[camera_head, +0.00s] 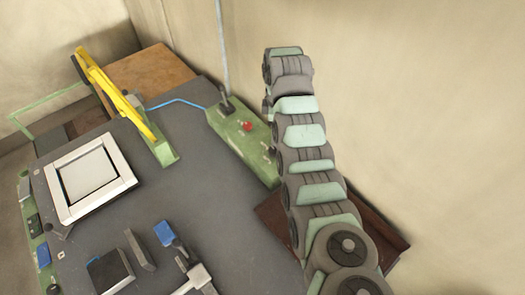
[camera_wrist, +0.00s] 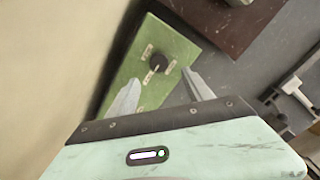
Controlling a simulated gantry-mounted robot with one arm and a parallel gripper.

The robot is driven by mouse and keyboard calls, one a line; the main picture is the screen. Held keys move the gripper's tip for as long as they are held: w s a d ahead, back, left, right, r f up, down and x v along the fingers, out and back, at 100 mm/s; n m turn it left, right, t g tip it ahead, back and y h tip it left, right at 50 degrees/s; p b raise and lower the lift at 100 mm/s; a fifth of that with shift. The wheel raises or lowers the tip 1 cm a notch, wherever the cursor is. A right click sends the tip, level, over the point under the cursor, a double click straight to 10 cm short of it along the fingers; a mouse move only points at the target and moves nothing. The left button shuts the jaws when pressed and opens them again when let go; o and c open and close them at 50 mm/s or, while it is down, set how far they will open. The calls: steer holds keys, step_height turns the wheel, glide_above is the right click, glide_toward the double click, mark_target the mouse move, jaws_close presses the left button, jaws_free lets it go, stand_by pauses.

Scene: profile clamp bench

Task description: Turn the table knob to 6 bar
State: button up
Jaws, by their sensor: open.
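The knob (camera_wrist: 158,62) is a small round black dial on a green panel (camera_wrist: 165,40) in the wrist view. Small pale labels sit around it, too small to read. My gripper (camera_wrist: 160,77) is open, its two grey fingers apart with the knob between and just beyond their tips. Nothing is held, and I see no contact with the knob. In the head view the green control box (camera_head: 235,145) with a red button (camera_head: 247,126) stands at the table's edge. My arm hides part of its right side there; the gripper's fingers cannot be made out.
The grey table (camera_head: 190,190) carries a white square frame (camera_head: 88,178), a yellow-handled lever device (camera_head: 115,92) and a blue-ended clamp (camera_head: 166,233). A thin pole (camera_head: 222,45) rises behind the box. A beige wall (camera_head: 430,90) stands close on the right.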

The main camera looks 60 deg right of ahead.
mark_target(275, 149)
step_height(275, 149, down, 10)
stand_by(0.5)
jaws_close()
stand_by(0.6)
